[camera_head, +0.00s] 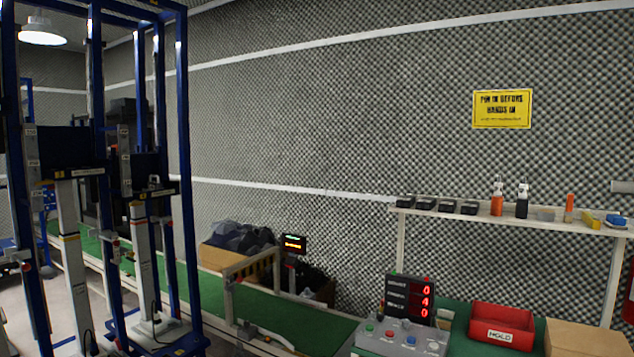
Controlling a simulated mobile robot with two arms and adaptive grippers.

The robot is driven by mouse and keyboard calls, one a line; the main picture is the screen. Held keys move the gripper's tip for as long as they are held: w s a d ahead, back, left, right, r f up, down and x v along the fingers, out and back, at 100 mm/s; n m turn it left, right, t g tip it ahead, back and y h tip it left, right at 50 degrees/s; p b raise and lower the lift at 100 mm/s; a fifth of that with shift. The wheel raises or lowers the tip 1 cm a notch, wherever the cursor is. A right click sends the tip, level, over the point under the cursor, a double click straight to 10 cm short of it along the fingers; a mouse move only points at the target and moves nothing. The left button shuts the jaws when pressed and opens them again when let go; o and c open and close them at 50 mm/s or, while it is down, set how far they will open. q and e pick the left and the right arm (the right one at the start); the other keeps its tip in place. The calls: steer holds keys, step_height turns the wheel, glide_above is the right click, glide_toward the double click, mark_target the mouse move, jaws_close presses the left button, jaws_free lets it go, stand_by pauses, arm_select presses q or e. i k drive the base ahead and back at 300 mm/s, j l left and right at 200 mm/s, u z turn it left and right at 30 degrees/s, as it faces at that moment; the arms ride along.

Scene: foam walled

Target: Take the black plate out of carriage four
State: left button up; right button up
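Tall blue frames (186,190) stand at the left with grey upright columns inside them. Two dark block-like parts sit at mid height in the frames, a nearer one (70,146) and one to its right (148,164). Small number labels are on these parts and columns, but they are too small to read, so I cannot tell which is carriage four. I cannot tell whether either dark part is the black plate or holds it. Neither of my grippers shows in this view.
A green-topped bench (260,312) runs along the foam wall. On it are a grey button box (402,338), a red-digit display (409,298), and a red HOLD bin (502,328). A cardboard box (585,339) stands right. A white shelf (520,218) carries bottles and black blocks.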

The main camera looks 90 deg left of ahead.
mark_target(152, 185)
steer(key=u, duration=3.7)
steer(key=i+l, duration=0.2)
steer(key=i, duration=0.15)
steer(key=z, duration=0.05)
